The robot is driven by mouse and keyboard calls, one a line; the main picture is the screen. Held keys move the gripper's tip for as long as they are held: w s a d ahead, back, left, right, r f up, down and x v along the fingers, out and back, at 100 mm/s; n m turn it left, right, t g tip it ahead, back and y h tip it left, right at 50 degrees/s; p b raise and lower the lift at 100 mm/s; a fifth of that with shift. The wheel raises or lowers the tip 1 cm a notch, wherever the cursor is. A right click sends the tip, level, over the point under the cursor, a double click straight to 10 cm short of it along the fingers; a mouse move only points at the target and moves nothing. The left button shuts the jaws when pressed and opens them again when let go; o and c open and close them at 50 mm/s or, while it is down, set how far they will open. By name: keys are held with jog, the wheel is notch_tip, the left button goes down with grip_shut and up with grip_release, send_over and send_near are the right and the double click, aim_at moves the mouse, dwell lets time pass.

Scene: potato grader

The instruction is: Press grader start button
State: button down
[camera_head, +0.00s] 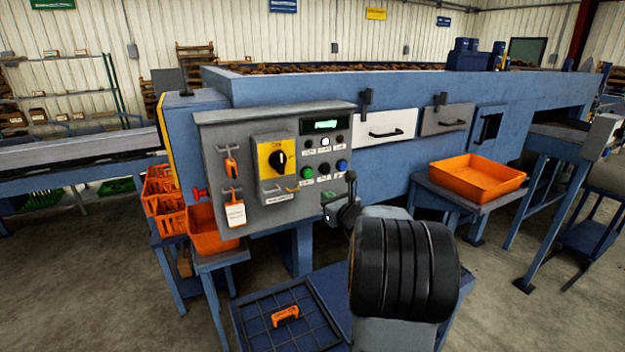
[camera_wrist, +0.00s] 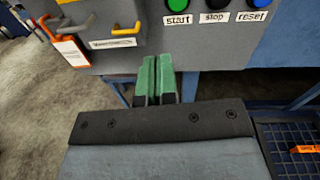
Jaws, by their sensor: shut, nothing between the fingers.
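The grader's grey control panel (camera_head: 225,140) faces me in the head view. Its green start button (camera_head: 307,173) is left of a black stop button (camera_head: 323,169) and a blue reset button (camera_head: 342,165). In the wrist view the start button (camera_wrist: 179,4) is cut by the top edge, above its "start" label (camera_wrist: 178,19). My gripper (camera_wrist: 155,60) is shut and empty, its green fingers side by side. The fingertips are below and slightly left of the start label, apart from the button. In the head view my gripper (camera_head: 328,213) is low at the panel's lower right, partly hidden by my arm.
A yellow plate with a black rotary switch (camera_head: 280,158) is left of the buttons. Tags and padlocks hang on the panel's left side. A lit green display (camera_head: 325,125) is above. An orange tray (camera_head: 475,178) stands right, and a blue grid-topped table (camera_head: 255,320) is below.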

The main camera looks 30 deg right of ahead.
aim_at(309, 174)
jog(key=shift+s+d+m+h, duration=0.15)
jog(key=shift+d+m+h, duration=0.6)
jog(key=shift+d, duration=0.3)
jog(key=w+p, duration=0.1)
jog(key=w, duration=0.3)
jog(key=w+d+p, duration=0.1)
jog(key=w, duration=0.3)
jog(key=w+p, duration=0.2)
jog(key=w, duration=0.2)
jog(key=shift+w+d+r, duration=0.1)
jog(key=shift+w+d, duration=0.25)
jog(key=shift+w, duration=0.6)
jog(key=shift+d, duration=0.1)
